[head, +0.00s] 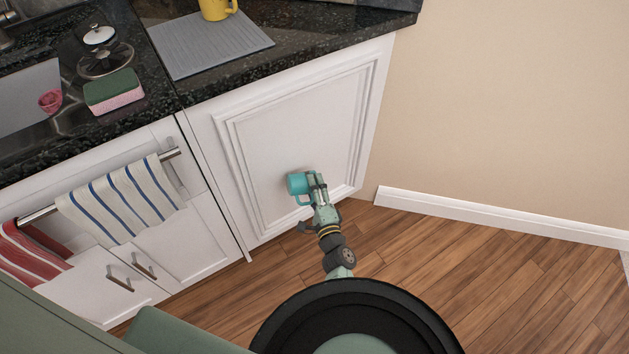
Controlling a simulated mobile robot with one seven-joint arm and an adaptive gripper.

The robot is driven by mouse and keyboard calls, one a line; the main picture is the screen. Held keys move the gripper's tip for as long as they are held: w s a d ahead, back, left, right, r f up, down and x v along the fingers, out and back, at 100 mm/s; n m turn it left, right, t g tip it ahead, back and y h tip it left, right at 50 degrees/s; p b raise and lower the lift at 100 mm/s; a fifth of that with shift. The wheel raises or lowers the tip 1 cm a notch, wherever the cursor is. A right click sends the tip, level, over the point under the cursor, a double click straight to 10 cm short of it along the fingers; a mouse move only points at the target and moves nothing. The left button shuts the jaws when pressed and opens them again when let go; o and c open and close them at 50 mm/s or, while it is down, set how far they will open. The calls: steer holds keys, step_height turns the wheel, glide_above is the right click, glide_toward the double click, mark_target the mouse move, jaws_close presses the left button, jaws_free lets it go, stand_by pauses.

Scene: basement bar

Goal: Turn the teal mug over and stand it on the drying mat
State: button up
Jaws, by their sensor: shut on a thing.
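The teal mug (297,184) is held in my gripper (308,190) in front of the white cabinet panel, below the counter's level. My gripper is shut on the mug at its right side. The mug seems to lie tilted on its side; which way its mouth faces is hard to tell. The grey ribbed drying mat (207,50) lies on the black counter at the top of the view. A yellow mug (216,9) stands on the mat's far part, cut off by the frame edge. The near part of the mat is bare.
A green and pink sponge (113,92), a glass lid (104,58) and a sink (28,98) with a small pink item (50,101) are left of the mat. Striped towels (122,198) hang on a rail below. The counter edge (290,64) lies between my gripper and the mat.

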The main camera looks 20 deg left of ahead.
mark_target(308, 203)
steer(key=m+p, duration=0.1)
steer(key=m, duration=0.1)
steer(key=f+m+p, duration=0.1)
steer(key=m, duration=0.2)
steer(key=shift+a, duration=0.1)
steer(key=m, duration=0.4)
steer(key=a+m, duration=0.1)
steer(key=shift+s+f+m+p, duration=0.35)
steer(key=shift+m+p, duration=0.05)
steer(key=m, duration=0.3)
steer(key=a+m, duration=0.1)
steer(key=m, duration=0.1)
steer(key=shift+s+f, duration=0.4)
steer(key=shift+d, duration=0.1)
steer(key=w+d+m+t+h+b, duration=0.1)
steer(key=w+d+m+h, duration=0.1)
steer(key=d, duration=0.5)
steer(key=w+d+m+t+h+b, duration=0.1)
steer(key=d+m+h+b, duration=0.1)
steer(key=d+h, duration=0.3)
steer(key=w+d+r+m+t+h+b, duration=0.1)
steer(key=w+d+m+h, duration=0.1)
steer(key=d, duration=0.7)
steer(key=shift+w+d+m+h, duration=0.3)
steer(key=shift+d+m+h, duration=0.05)
steer(key=shift+m+h, duration=0.45)
